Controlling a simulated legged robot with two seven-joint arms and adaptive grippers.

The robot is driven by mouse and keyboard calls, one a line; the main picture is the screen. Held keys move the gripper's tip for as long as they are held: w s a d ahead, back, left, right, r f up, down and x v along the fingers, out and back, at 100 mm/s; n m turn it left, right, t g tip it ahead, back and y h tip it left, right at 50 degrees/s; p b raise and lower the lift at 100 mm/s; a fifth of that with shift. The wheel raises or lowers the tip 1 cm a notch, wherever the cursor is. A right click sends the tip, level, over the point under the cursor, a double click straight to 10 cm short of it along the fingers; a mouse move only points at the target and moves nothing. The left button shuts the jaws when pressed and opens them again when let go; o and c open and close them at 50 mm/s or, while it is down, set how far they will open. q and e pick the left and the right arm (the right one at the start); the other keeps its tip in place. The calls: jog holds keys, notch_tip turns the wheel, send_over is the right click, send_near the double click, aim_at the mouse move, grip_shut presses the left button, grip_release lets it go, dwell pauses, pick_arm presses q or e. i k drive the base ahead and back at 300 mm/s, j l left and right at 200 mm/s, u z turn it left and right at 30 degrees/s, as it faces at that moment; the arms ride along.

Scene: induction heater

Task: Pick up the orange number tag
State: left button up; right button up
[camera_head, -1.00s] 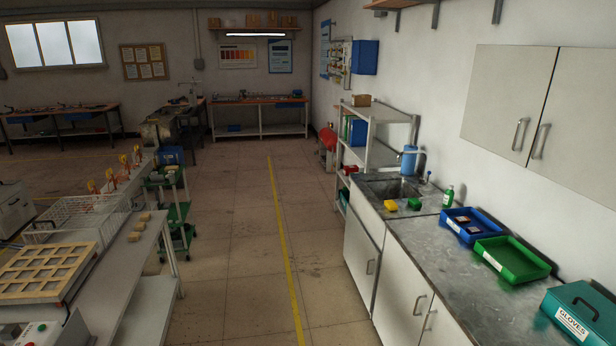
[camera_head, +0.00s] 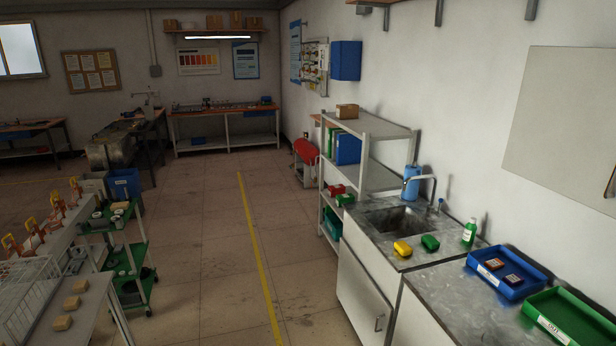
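I cannot pick out the orange number tag for certain. A small square piece with an orange edge (camera_head: 494,265) lies in the blue tray (camera_head: 479,268) on the counter at the right, with a second dark piece (camera_head: 513,280) beside it; both are too small to read. Several orange upright parts (camera_head: 57,203) stand in a row on the bench at the left, with no readable numbers. Neither of my grippers is in view.
The counter (camera_head: 437,296) with the sink (camera_head: 398,219) runs along the right wall, with a green tray (camera_head: 572,325) near its front. A metal shelf (camera_head: 372,127) stands beyond. A green cart (camera_head: 127,262) and a bench with wooden blocks (camera_head: 71,303) are at left. The floor between is clear.

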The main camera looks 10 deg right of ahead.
aim_at(492, 264)
jog(key=i+j+z, duration=0.1)
jog(key=i+z, duration=0.25)
jog(key=z, duration=0.15)
jog(key=i+j+z, duration=0.25)
jog(key=z, duration=0.25)
jog(key=i+j+z, duration=0.35)
jog(key=z, duration=0.15)
jog(key=i+j+z, duration=0.15)
jog(key=j+z, duration=0.35)
